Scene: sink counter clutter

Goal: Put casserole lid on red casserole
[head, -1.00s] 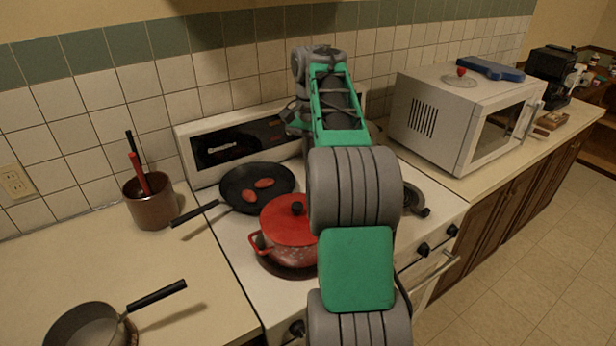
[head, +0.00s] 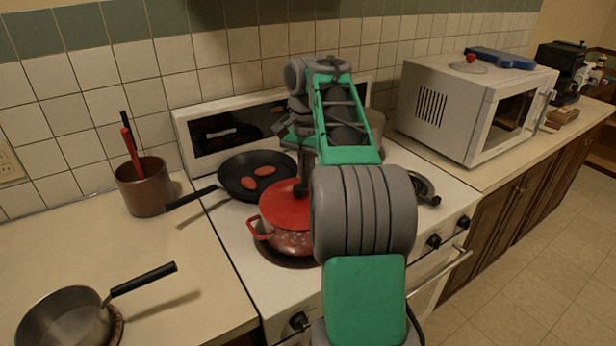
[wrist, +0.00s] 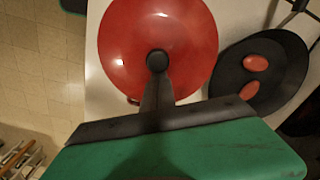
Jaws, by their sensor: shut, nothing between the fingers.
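The red casserole (head: 290,242) stands on the front left of the stove. The red casserole lid (head: 284,207) lies on top of it and looks level. In the wrist view the round lid (wrist: 185,35) with its black knob (wrist: 157,61) fills the upper middle. My gripper (head: 302,190) points down over the lid, its fingertips close to the knob. In the wrist view my gripper (wrist: 157,80) shows narrow, shut fingers overlapping the knob's edge; whether they touch it I cannot tell. The far right side of the pot is hidden by my arm.
A black frying pan (head: 235,168) with two red oval pieces sits behind the casserole, its handle pointing left. A brown utensil pot (head: 143,188) and a saucepan (head: 65,315) stand on the left counter. A white microwave (head: 455,110) carries a glass lid (head: 468,68).

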